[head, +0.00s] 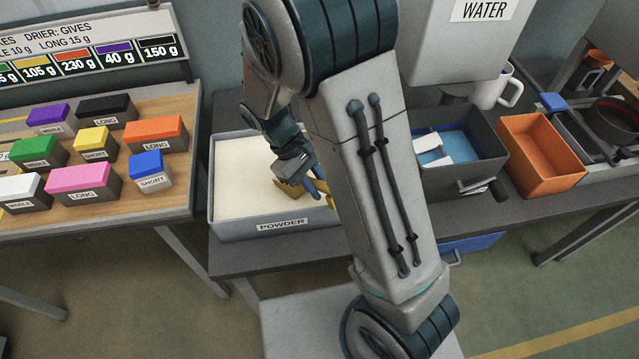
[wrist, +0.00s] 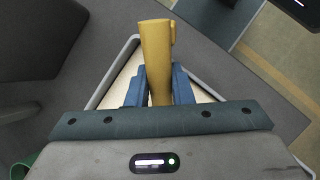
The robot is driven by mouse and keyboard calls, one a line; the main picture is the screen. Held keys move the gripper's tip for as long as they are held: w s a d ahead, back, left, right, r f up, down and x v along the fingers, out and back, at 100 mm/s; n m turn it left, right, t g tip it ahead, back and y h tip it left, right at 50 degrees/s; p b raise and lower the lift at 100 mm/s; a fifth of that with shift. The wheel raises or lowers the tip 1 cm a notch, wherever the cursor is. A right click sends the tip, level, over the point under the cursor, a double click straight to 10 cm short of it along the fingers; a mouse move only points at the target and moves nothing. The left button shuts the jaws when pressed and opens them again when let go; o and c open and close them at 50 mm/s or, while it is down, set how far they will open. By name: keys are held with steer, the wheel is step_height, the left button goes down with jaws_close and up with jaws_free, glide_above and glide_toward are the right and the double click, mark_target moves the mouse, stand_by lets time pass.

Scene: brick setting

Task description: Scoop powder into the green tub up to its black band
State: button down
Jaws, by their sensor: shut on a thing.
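A grey tray of cream powder (head: 240,170), labelled POWDER, stands on the dark bench. My gripper (head: 312,187) is over the tray, its blue fingers shut on a mustard-yellow scoop (head: 289,194). In the wrist view the scoop's handle (wrist: 157,60) stands between the two fingers (wrist: 158,88). The scoop's bowl is not clear, so I cannot tell whether it holds powder or touches it. A green edge (wrist: 24,166), which may be the tub's, shows in the bottom left corner of the wrist view. No green tub or black band shows in the head view, where my arm hides part of the bench.
Right of my arm are a dark bin with blue inside (head: 475,180), an orange bin (head: 540,155), a white mug (head: 497,90) and a WATER tank (head: 465,45).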

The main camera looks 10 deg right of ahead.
mark_target(299, 185)
steer(key=shift+w+a+f+b, duration=0.2)
steer(key=shift+w+f+b, duration=0.15)
steer(key=shift+f, duration=0.2)
steer(key=shift+w+a+f+b, duration=0.25)
steer(key=shift+f+b, duration=0.1)
steer(key=shift+f, duration=0.15)
steer(key=shift+w+a+f+b, duration=0.25)
steer(key=shift+f+b, duration=0.1)
steer(key=shift+f, duration=0.2)
steer(key=shift+t+y, duration=0.6)
steer(key=shift+t, duration=0.2)
steer(key=w+a+f+b, duration=0.1)
steer(key=b, duration=0.1)
steer(key=w+a+f+b, duration=0.1)
steer(key=shift+w+f+b, duration=0.15)
steer(key=shift+w+b, duration=0.2)
steer(key=w+b, duration=0.1)
steer(key=w+a+f+t+y+b, duration=0.1)
steer(key=b, duration=0.1)
steer(key=shift+w+a, duration=0.1)
steer(key=shift+a, duration=0.15)
steer(key=shift+w+r+t, duration=0.1)
steer(key=shift+r+t, duration=0.25)
steer(key=shift+t, duration=0.05)
steer(key=d+p+v, duration=0.2)
steer(key=p+v, duration=0.4)
steer(key=v, duration=0.3)
steer(key=shift+s+r+t+y, duration=0.3)
steer(key=shift+r+y, duration=0.1)
steer(key=shift+r, duration=0.05)
